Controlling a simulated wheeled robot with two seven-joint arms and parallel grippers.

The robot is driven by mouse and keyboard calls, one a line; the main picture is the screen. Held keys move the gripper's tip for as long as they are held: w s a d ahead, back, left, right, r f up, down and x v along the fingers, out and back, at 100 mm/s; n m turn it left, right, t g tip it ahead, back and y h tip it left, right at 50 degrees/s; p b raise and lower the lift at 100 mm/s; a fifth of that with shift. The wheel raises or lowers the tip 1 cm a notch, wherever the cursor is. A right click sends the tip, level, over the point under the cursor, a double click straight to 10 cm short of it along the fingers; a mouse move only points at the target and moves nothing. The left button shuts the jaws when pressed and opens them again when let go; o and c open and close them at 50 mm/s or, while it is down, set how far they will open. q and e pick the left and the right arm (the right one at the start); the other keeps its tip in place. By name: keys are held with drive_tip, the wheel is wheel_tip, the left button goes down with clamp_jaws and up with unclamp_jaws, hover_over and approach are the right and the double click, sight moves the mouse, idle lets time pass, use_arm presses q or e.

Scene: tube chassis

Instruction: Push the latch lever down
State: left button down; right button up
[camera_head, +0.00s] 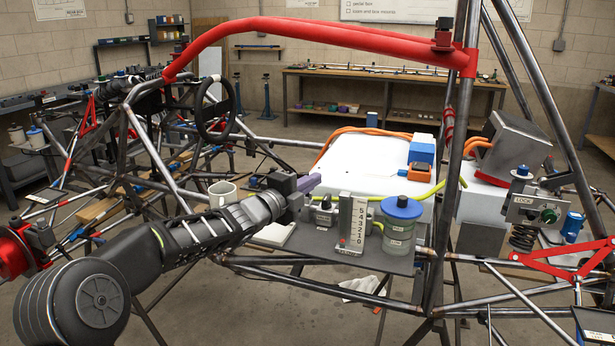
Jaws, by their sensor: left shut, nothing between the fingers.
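My left arm reaches in from the lower left. Its gripper (310,183) is shut and empty, its purple-grey fingers pointing right above the dark shelf with the jars and the number gauge. A metal latch plate marked "LOCK" (524,204) is at the right on the tube frame, with a green round part at its right end. A small post with a blue cap (522,172) stands just above the plate. I cannot tell for certain which part is the latch lever. The gripper is well to the left of the plate and apart from it. My right gripper is not in view.
The upright gauge (353,222) and a blue-lidded jar (400,222) stand just right of the gripper. A thick frame tube (447,180) rises between it and the latch plate. A red tube (320,35) crosses overhead. A white mug (222,193) sits behind my arm.

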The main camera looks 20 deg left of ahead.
use_arm(q)
drive_tip(key=shift+a, duration=0.45)
drive_tip(key=shift+a+f+n, duration=0.1)
drive_tip(key=shift+a+n, duration=0.1)
drive_tip(key=shift+n, duration=0.1)
drive_tip(key=shift+w+a+f+n+t+b, duration=0.1)
drive_tip(key=shift+a+f+n+t+b, duration=0.25)
drive_tip(key=shift+a+n+b, duration=0.65)
drive_tip(key=shift+w+a+f+n+t+b, duration=0.1)
drive_tip(key=shift+a+f+n+t+b, duration=0.2)
drive_tip(key=shift+a+n+b, duration=0.65)
drive_tip(key=shift+w+a+f+n+t+b, duration=0.1)
drive_tip(key=shift+a+f+n+t+b, duration=0.25)
drive_tip(key=shift+a+n+b, duration=0.6)
drive_tip(key=shift+d, duration=0.15)
